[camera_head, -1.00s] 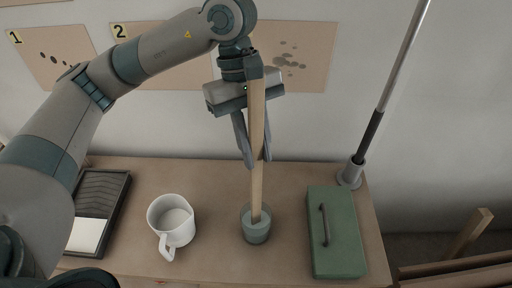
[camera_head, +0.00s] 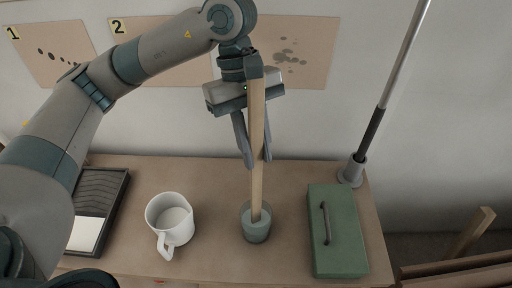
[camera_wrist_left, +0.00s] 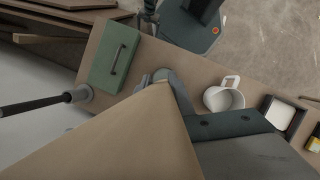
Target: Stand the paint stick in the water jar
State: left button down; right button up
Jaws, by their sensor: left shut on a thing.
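The paint stick (camera_head: 257,140) is a long, flat, pale wooden strip. It stands nearly upright, and its lower end is inside the grey-green water jar (camera_head: 256,229) on the table. My left gripper (camera_head: 256,161) is shut on the stick above the jar, with its fingers pointing down. In the left wrist view the stick (camera_wrist_left: 140,140) fills much of the lower picture, and the jar (camera_wrist_left: 160,76) shows only in part behind it. Whether the stick's end touches the jar's bottom cannot be seen. My right gripper is not in view.
A white mug (camera_head: 171,222) stands left of the jar. A green box with a handle (camera_head: 345,250) lies to the right. A paint tray (camera_head: 120,200) is at the far left. A metal pole (camera_head: 385,100) rises behind the box. Bare table lies between mug and jar.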

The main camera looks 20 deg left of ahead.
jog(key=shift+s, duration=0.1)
pick_arm(q)
jog(key=c, duration=1.5)
grip_release()
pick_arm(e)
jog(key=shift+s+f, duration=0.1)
pick_arm(q)
jog(key=shift+o, duration=0.2)
jog(key=shift+r, duration=0.1)
jog(key=shift+w+a+r, duration=0.15)
jog(key=shift+w+r, duration=0.05)
jog(key=shift+r, duration=0.2)
jog(key=b+v, duration=0.3)
jog(key=v, duration=1.3)
jog(key=shift+r, duration=0.2)
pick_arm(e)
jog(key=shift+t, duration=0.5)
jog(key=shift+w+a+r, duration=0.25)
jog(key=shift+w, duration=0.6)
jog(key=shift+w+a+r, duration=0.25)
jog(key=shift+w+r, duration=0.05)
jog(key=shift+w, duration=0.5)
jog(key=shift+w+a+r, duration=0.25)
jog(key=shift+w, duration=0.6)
pick_arm(q)
jog(key=shift+s, duration=0.2)
